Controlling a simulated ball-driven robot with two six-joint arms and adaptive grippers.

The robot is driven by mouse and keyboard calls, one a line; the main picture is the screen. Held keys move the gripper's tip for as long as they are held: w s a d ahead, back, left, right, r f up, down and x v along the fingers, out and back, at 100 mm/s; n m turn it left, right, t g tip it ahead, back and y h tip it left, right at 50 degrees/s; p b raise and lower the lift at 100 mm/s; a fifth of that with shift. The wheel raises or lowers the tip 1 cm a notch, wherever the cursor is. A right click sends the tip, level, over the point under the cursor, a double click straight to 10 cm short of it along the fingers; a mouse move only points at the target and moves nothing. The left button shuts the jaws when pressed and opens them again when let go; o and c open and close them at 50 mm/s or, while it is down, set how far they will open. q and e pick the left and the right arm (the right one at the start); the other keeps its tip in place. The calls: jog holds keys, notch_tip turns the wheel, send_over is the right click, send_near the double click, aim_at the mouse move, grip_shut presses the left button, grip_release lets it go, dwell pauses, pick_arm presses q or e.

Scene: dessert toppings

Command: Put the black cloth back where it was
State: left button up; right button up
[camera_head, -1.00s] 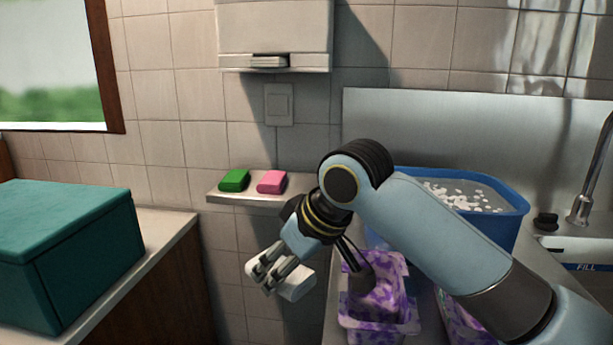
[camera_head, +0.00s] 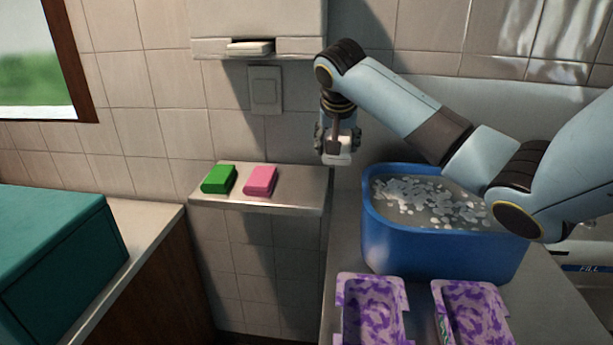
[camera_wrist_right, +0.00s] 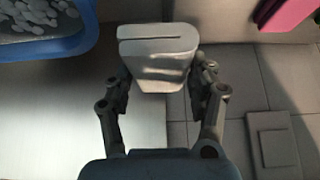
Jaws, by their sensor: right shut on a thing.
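My right gripper (camera_head: 338,158) is shut on a white folded cloth-like piece (camera_head: 338,150) and holds it up in front of the tiled wall, between the metal shelf (camera_head: 312,205) and the blue tub (camera_head: 430,245). In the right wrist view the white piece (camera_wrist_right: 156,58) is between the two fingers (camera_wrist_right: 157,85). I see no cloth that is clearly black. A green folded piece (camera_head: 218,179) and a pink one (camera_head: 261,181) lie side by side on the shelf's left half; its right half is bare. My left gripper is out of view.
The blue tub holds water with white bits. Two purple-and-white trays (camera_head: 372,282) (camera_head: 470,290) stand in front of it. A wall dispenser (camera_head: 215,45) with a white piece in its slot hangs above the shelf. A teal box (camera_head: 60,250) sits on the left counter.

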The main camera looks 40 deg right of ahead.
jog(key=w+a+f, duration=0.1)
jog(key=w+a, duration=0.1)
jog(key=w+a+f, duration=0.1)
jog(key=a+f, duration=0.1)
jog(key=shift+w+a+f, duration=0.2)
jog(key=shift+w+a, duration=0.15)
jog(key=shift+a, duration=0.05)
jog(key=shift+w+a+f, duration=0.25)
jog(key=shift+a+f, duration=0.1)
jog(key=shift+f, duration=0.1)
jog(key=shift+f+p, duration=0.4)
jog(key=shift+f, duration=1.5)
jog(key=o, duration=1.1)
jog(key=shift+f, duration=0.1)
jog(key=v, duration=1.2)
